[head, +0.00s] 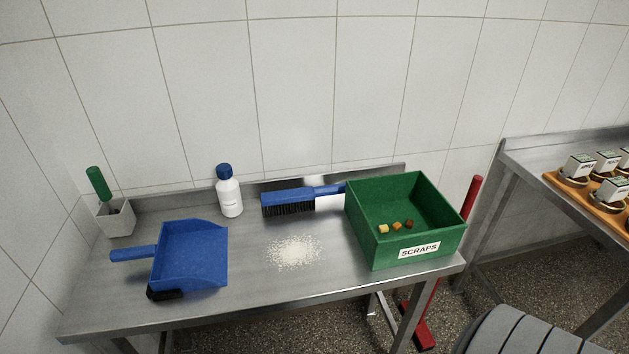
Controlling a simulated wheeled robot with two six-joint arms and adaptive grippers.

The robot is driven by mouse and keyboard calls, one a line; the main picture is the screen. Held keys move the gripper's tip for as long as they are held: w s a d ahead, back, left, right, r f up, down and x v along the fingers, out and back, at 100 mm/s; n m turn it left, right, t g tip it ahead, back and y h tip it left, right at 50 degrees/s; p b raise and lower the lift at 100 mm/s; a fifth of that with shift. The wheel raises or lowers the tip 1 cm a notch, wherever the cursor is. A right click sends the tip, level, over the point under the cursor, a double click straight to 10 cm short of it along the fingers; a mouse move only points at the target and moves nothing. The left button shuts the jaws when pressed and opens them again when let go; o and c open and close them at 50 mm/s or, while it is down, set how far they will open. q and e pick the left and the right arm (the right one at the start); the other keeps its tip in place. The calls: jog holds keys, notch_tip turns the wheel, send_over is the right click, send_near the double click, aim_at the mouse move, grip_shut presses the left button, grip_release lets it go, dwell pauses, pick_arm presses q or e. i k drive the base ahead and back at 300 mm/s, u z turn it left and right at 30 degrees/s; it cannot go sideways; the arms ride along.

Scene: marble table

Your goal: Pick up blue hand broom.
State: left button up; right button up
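The blue hand broom (289,201) lies on the metal table (250,310) near its back edge, with black bristles facing the front. Its handle points right, and the handle's end is hidden behind the green scraps box. Neither of my grippers shows in the head view.
A green box (377,248) labelled SCRAPS holds small cubes. A blue dustpan (190,255), a white bottle (230,197) with a blue cap and a grey holder (117,219) stand left. White crumbs (294,251) lie mid-table. A red-handled tool (472,197) stands right.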

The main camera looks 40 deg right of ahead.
aim_at(291, 199)
jog(key=z, duration=1.2)
